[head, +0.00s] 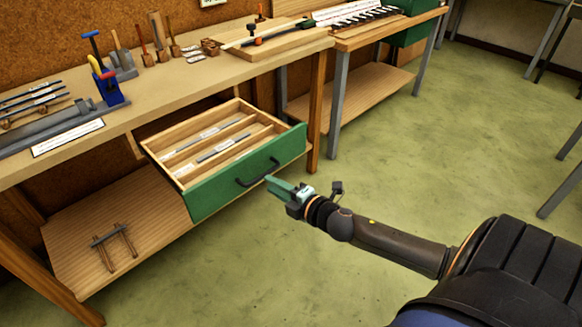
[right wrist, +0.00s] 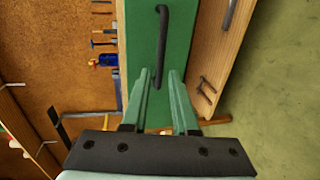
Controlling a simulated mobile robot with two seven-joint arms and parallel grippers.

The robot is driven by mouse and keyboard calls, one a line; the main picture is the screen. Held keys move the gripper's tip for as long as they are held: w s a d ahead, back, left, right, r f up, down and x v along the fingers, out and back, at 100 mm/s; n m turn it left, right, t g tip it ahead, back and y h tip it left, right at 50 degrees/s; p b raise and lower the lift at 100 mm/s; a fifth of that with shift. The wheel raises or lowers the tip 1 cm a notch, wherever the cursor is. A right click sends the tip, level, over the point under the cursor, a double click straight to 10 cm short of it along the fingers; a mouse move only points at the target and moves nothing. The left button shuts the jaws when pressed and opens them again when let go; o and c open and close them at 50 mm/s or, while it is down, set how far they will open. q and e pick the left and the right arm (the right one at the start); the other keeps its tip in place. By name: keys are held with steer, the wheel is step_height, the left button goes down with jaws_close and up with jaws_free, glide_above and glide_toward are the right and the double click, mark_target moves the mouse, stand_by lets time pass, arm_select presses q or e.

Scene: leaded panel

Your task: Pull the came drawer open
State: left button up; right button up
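The came drawer (head: 222,196) has a green front and stands pulled well out from under the workbench in the head view. Its wooden compartments hold several grey strips. Its dark bar handle (head: 258,178) is on the front. My left gripper is not in view.
The workbench (head: 180,75) carries tools, a blue vise-like tool (head: 108,88) and grey bars. A second table (head: 385,35) stands behind. The green floor (head: 440,140) right of the drawer is clear.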

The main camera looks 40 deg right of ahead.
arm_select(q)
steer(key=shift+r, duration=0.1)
arm_select(e)
steer(key=v, duration=0.6)
steer(key=shift+s, duration=0.15)
stand_by(0.3)
steer(key=s+a+f+m+g+y, duration=0.1)
steer(key=s+a+f+m+g, duration=0.2)
steer(key=s+a+f+m, duration=0.45)
steer(key=s+a+f+m+g+y, duration=0.1)
steer(key=s+a+f+m+g, duration=0.3)
steer(key=a+f+m, duration=0.6)
arm_select(q)
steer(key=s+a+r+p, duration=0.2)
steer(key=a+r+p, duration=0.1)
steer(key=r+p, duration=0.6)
steer(key=p, duration=0.3)
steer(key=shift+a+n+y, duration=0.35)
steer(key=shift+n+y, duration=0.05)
arm_select(e)
steer(key=s+r, duration=0.3)
steer(key=r, duration=0.8)
steer(key=shift+s+n+t+h, duration=0.25)
steer(key=shift+n+t+h, duration=0.05)
steer(key=shift+n+t, duration=0.1)
